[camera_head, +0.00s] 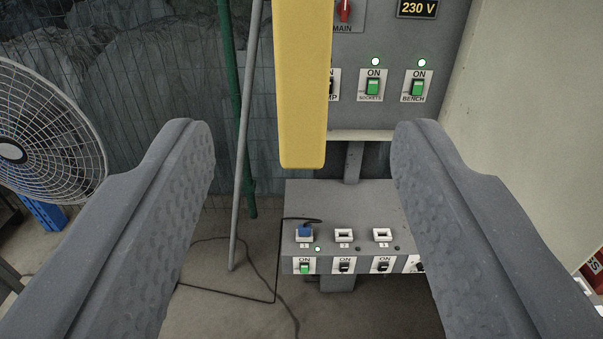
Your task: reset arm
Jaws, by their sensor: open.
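My gripper (303,150) is open, its two grey ridged fingers wide apart at the left and right of the picture. Nothing is held between the fingers. A yellow bar (302,90) hangs down from the top edge, between the fingers in the picture. I cannot tell how far away it is or what it belongs to. It hides part of the panel behind it.
A grey panel (390,125) carries lit green switches. Below it, a grey socket box (365,205) has a blue plug (305,230) in its left socket. A fan (50,130) stands left; poles and a black cable (228,291) are nearby. A pale wall (530,120) is right.

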